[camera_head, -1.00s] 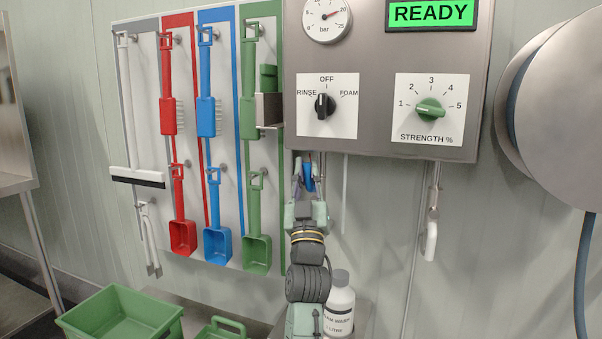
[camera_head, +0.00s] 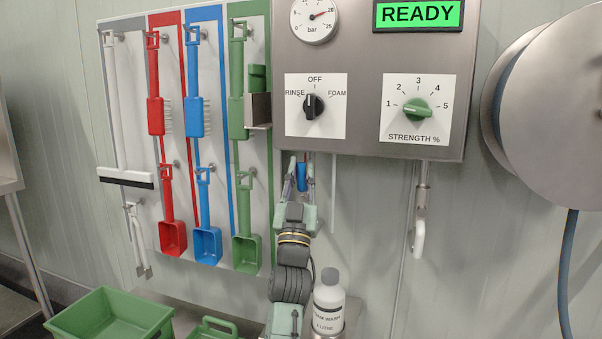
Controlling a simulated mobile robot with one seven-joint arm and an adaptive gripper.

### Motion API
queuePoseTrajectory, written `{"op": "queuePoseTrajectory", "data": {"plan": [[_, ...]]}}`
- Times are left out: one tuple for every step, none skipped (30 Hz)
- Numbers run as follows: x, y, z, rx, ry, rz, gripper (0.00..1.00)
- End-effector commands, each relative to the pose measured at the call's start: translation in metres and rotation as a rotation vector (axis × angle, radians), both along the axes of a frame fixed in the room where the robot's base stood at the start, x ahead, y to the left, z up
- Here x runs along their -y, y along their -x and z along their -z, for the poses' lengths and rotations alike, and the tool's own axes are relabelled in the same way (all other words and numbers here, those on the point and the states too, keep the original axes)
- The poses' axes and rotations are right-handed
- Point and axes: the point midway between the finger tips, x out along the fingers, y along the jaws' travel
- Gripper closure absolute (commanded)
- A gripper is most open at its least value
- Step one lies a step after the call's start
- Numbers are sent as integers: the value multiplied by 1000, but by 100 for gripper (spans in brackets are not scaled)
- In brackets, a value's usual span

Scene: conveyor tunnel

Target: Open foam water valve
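A blue valve handle (camera_head: 302,177) hangs under the steel control box, on the pipework at its left underside. My gripper (camera_head: 301,180) points up at it from below, one finger on each side of the blue handle. The fingers look spread, with a narrow gap beside the handle; contact cannot be made out. The upper part of the valve is partly hidden by the fingers. On the control box (camera_head: 365,141), the black selector knob (camera_head: 313,105) has its white mark pointing up near OFF. The green strength knob (camera_head: 416,110) and the green READY display (camera_head: 418,13) are to its right.
A tool board (camera_head: 139,110) with red, blue and green brushes and scoops hangs to the left. A white foam wash bottle (camera_head: 328,298) stands close right of my arm. A green crate (camera_head: 112,318) is at lower left, a hose reel (camera_head: 560,110) at right.

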Motion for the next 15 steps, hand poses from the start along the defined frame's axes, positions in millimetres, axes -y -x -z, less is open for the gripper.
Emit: {"op": "queuePoseTrajectory", "data": {"plan": [[0, 0, 0, 0, 1, 1, 76], [0, 0, 0, 0, 1, 1, 74], [0, 0, 0, 0, 1, 1, 71], [0, 0, 0, 0, 1, 1, 69], [0, 0, 0, 0, 1, 1, 67], [0, 0, 0, 0, 1, 1, 64], [0, 0, 0, 0, 1, 1, 64], [0, 0, 0, 0, 1, 1, 64], [0, 0, 0, 0, 1, 1, 64], [0, 0, 0, 0, 1, 0, 64], [0, 0, 0, 0, 2, 1, 64], [0, 0, 0, 0, 2, 1, 64], [0, 0, 0, 0, 2, 1, 64], [0, 0, 0, 0, 2, 1, 64], [-1, 1, 1, 0, 2, 1, 64]]}}
